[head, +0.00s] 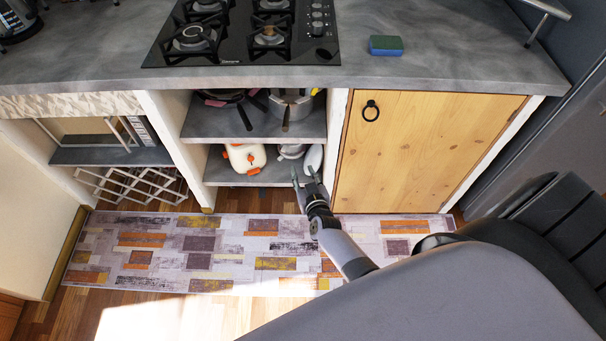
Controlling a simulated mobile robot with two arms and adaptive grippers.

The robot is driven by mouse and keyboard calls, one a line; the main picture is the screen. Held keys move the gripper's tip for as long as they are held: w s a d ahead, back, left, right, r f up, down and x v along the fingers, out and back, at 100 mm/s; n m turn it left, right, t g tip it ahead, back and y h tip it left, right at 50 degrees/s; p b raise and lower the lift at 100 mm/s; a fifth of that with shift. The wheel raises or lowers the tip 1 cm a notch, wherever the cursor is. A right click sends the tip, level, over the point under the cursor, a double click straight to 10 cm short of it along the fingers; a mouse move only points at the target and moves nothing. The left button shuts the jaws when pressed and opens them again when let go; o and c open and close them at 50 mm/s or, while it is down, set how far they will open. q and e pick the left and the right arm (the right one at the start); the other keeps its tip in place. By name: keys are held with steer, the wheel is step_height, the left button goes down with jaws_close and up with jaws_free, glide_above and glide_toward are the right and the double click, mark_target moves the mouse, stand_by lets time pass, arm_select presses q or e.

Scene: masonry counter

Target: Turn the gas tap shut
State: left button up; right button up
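I cannot make out a gas tap in the head view. The black gas hob (248,32) is set in the grey counter, with a column of knobs at its right side. My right gripper (303,172) is in front of the lower open shelf, left of the wooden cupboard door. Its two fingers look spread apart, with nothing seen between them. A white rounded item (313,158) stands just behind the fingertips, partly covered by them. The back of the lower shelf is dark and partly hidden. My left gripper is not in view.
A white item with orange parts (244,157) sits on the lower shelf (232,177); pans (291,104) fill the upper shelf. The wooden door (425,150) is shut. A sponge (386,45) lies on the counter (450,50). The patterned rug (200,255) is clear.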

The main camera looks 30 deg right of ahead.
mark_target(316, 90)
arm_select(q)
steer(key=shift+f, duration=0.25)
arm_select(e)
steer(key=s+a+f+n+g+y, duration=0.1)
steer(key=s+a+f, duration=0.2)
steer(key=s+f, duration=0.2)
step_height(316, 90, down, 2)
steer(key=shift+f+g+y, duration=0.2)
steer(key=shift+g+y, duration=0.2)
arm_select(q)
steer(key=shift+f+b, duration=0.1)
steer(key=shift+b, duration=0.25)
arm_select(e)
steer(key=shift+w+n, duration=0.1)
steer(key=shift+n, duration=0.2)
